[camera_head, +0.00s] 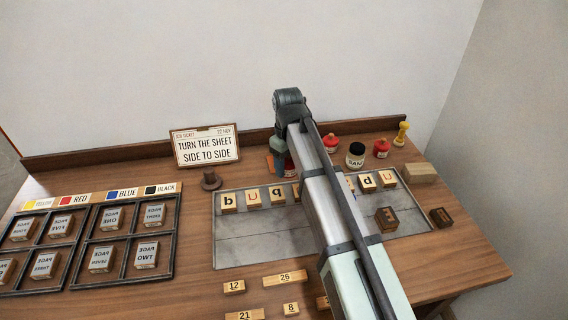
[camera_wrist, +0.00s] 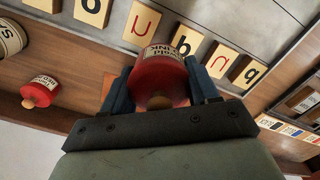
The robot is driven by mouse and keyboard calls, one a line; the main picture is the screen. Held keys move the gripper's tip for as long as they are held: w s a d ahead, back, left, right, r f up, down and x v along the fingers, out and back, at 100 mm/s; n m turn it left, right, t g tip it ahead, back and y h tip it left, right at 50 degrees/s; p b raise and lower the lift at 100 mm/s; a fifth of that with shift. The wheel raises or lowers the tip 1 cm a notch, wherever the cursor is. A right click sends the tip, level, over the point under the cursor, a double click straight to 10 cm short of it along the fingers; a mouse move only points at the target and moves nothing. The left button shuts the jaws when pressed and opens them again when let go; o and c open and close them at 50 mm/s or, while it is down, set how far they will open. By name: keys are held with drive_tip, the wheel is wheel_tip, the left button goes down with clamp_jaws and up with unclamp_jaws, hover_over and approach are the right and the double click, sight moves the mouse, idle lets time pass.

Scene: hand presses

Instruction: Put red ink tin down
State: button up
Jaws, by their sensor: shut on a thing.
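The red ink tin (camera_wrist: 158,80), with a pale label reading partly "INK", sits between the two blue fingers of my gripper (camera_wrist: 161,72) in the wrist view. The fingers are shut on its sides. In the head view my gripper (camera_head: 284,163) is behind the grey plate's row of letter tiles, left of my arm. A sliver of red shows beside it, and the arm hides most of the tin. Whether the tin touches the table cannot be told.
The grey plate (camera_head: 262,240) bears letter tiles. A black-lidded jar (camera_head: 355,157) and red-capped containers (camera_head: 381,148), (camera_head: 330,142) stand to the right. A job ticket (camera_head: 205,146) and dark stamp (camera_head: 210,180) stand to the left.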

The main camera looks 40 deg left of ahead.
drive_tip(key=w+a+r, duration=0.1)
drive_tip(key=w+a, duration=0.8)
drive_tip(key=w, duration=0.3)
drive_tip(key=shift+n, duration=0.5)
drive_tip(key=shift+s+f, duration=0.15)
drive_tip(key=shift+f, duration=2.35)
drive_tip(key=shift+s+f, duration=0.1)
drive_tip(key=shift+f, duration=2.4)
drive_tip(key=shift+f, duration=0.15)
drive_tip(key=o, duration=1.3)
drive_tip(key=shift+c, duration=0.2)
wheel_tip(320, 180, up, 12)
drive_tip(key=shift+r, duration=0.2)
